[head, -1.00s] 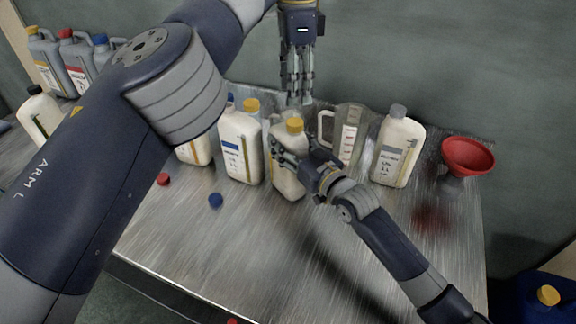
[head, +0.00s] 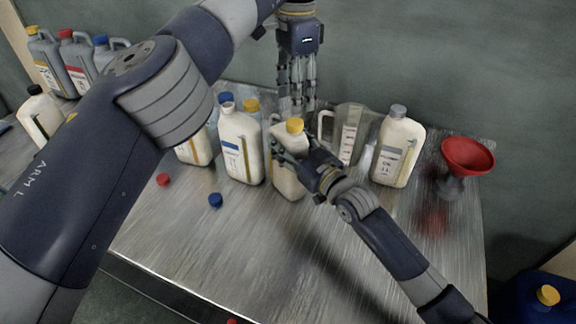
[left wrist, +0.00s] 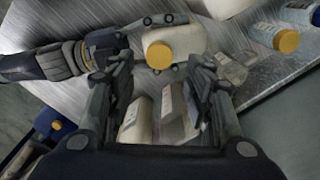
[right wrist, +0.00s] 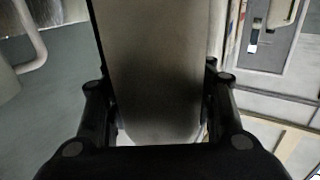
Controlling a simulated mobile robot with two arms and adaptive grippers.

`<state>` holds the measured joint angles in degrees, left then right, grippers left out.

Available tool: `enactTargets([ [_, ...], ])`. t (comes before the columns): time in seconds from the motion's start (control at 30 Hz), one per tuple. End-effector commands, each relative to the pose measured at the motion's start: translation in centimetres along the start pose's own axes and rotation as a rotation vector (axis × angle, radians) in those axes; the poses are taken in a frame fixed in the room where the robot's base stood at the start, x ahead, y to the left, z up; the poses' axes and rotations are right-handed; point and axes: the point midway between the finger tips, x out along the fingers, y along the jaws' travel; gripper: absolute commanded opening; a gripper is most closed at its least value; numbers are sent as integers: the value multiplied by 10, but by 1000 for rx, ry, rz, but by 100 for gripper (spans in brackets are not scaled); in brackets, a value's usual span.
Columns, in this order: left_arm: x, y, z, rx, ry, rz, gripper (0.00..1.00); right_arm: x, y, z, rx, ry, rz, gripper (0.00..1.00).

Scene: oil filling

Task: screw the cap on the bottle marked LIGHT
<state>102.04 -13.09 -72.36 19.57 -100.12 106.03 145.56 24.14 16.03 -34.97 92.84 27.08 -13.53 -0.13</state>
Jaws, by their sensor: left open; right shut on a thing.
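A cream bottle (head: 288,180) stands on the metal table with a yellow cap (head: 295,126) at its mouth. Its label is hidden, so I cannot read whether it says LIGHT. My right gripper (head: 291,159) is shut on its body from the right; the bottle's pale side (right wrist: 155,70) fills the right wrist view. My left gripper (head: 297,108) is open, pointing down just above and behind the yellow cap. In the left wrist view the cap (left wrist: 158,55) lies between the open fingers, apart from both, with the bottle (left wrist: 180,40) beneath it.
A clear jug (head: 349,140), a grey-capped bottle (head: 397,150) and a red funnel (head: 467,157) stand to the right. Loose red (head: 163,180) and blue (head: 215,200) caps lie in front on otherwise free table.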

Motion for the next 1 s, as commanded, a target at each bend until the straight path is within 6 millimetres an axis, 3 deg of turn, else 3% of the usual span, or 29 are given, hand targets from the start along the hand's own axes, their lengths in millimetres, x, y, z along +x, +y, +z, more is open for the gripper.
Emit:
enactTargets([
  [0.43, 55, 1, 1, 0, -1, 3, 47, 0, 0, 0, -1, -1, 1, 0],
  [0.87, 63, 0, 0, -1, 1, 1, 47, 0, 0, 0, -1, -1, 1, 0],
  [1.0, 63, 0, 0, -1, 0, 1, 18, 0, 0, 0, -1, -1, 1, 0],
])
